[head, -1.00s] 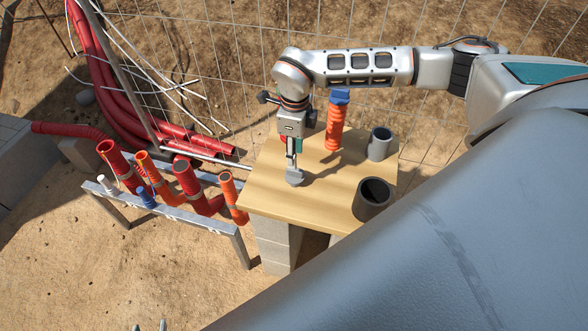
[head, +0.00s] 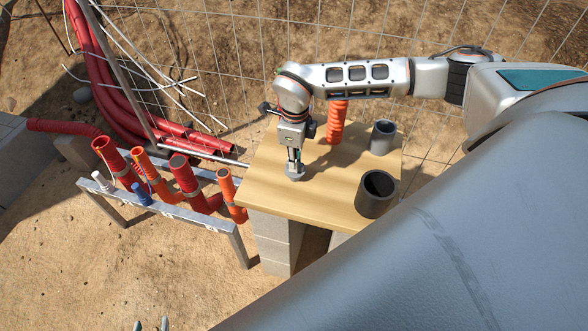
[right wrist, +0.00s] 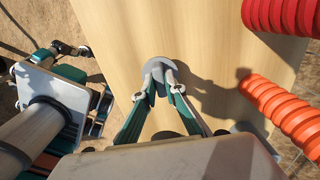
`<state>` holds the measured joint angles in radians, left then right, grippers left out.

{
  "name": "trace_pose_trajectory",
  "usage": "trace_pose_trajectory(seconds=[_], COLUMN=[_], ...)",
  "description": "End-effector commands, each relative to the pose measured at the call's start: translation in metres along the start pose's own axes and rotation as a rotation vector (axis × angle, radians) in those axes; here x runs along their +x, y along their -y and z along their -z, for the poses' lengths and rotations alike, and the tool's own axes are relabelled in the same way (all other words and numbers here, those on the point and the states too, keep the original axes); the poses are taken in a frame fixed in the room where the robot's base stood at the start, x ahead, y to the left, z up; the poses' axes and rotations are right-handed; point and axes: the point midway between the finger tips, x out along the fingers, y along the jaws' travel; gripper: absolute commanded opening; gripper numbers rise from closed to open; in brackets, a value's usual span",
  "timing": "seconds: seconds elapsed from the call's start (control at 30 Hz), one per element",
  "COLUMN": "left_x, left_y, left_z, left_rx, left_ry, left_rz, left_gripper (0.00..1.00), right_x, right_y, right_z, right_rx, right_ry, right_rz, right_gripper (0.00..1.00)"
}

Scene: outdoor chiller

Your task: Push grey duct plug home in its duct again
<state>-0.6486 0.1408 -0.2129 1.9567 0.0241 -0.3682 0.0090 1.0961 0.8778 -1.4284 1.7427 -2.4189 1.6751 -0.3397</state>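A grey plug (head: 295,173) is between the fingertips of my right gripper (head: 295,164), over the wooden table top (head: 270,192). The right wrist view shows both fingers of this gripper (right wrist: 160,80) closed onto the plug's round grey head (right wrist: 158,66). I cannot tell whether the plug touches the table. My left gripper (head: 151,325) shows only two separated fingertips at the bottom edge of the head view, with nothing between them. Several red and orange ducts lean in a metal rack (head: 200,216) left of the table. I cannot tell which duct takes the plug.
Two open grey cylinders (head: 374,205) (head: 381,140) stand on the table's right side. An orange corrugated duct (head: 337,122) stands behind my arm. A small white piece (head: 102,182) and a blue piece (head: 142,194) stand at the rack. Wire fence closes off the back.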

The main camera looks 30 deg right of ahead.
Motion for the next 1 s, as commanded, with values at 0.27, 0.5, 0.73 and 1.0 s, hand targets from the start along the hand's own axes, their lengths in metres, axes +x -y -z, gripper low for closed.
trace_pose_trajectory(seconds=[0.27, 0.5, 0.73, 1.0], left_x=[-0.002, -0.013, -0.023, -0.032], left_y=[0.001, 0.004, 0.006, 0.008], left_z=[0.006, 0.025, 0.040, 0.052], left_rx=[-0.001, 0.000, -0.001, -0.001], left_ry=[-0.006, -0.012, -0.015, -0.011], left_rz=[0.002, 0.003, 0.004, 0.003], left_gripper=[0.37, 0.37, 0.37, 0.37], right_x=[-0.004, -0.026, -0.046, -0.069], right_y=[0.000, 0.000, 0.000, 0.000], right_z=[0.000, 0.000, 0.000, 0.000], right_rx=[0.000, 0.000, 0.000, 0.000], right_ry=[0.001, 0.001, 0.001, 0.001], right_rz=[0.001, 0.001, 0.000, 0.000], right_gripper=[0.00, 0.00, 0.00, 0.00])
